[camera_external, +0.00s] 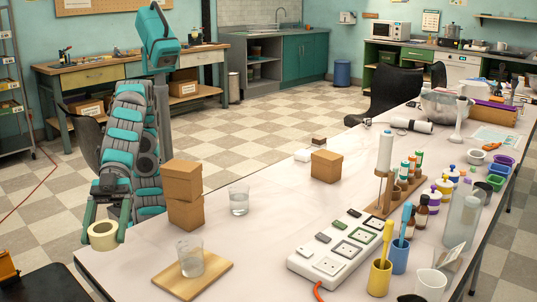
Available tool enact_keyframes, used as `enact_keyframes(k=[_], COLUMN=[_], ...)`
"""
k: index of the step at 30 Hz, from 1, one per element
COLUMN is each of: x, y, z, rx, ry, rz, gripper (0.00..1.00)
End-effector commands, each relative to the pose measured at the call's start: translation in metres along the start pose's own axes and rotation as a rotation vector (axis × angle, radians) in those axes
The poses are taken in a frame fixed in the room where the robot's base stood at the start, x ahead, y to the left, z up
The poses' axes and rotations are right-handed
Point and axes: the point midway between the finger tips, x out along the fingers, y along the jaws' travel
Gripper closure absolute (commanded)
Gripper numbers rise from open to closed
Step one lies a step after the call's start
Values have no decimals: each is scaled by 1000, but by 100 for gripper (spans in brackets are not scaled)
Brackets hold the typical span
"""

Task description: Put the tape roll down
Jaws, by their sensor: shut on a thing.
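The tape roll (102,242) is a cream ring at the lower left, by the near left corner of the white table (270,235). My gripper (106,228) points down with its two fingers on either side of the roll and is shut on it. The roll appears to be beside or just over the table's edge; I cannot tell whether it touches the tabletop.
A glass (190,258) stands on a wooden board (220,268), and another glass (239,200) stands behind. A white power strip (300,262) lies further right. Clear tabletop lies between them.

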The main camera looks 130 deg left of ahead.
Motion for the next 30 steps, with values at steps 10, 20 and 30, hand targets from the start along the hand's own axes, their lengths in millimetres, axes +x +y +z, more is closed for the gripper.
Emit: enact_keyframes(k=[10, 20, 30], x=[-10, -74, -192], y=[-137, -270, -379], z=[2, 26, 76], rx=[-13, -15, -10], ry=[2, 6, 4], rz=[-17, -30, -22], gripper=[81, 81, 81])
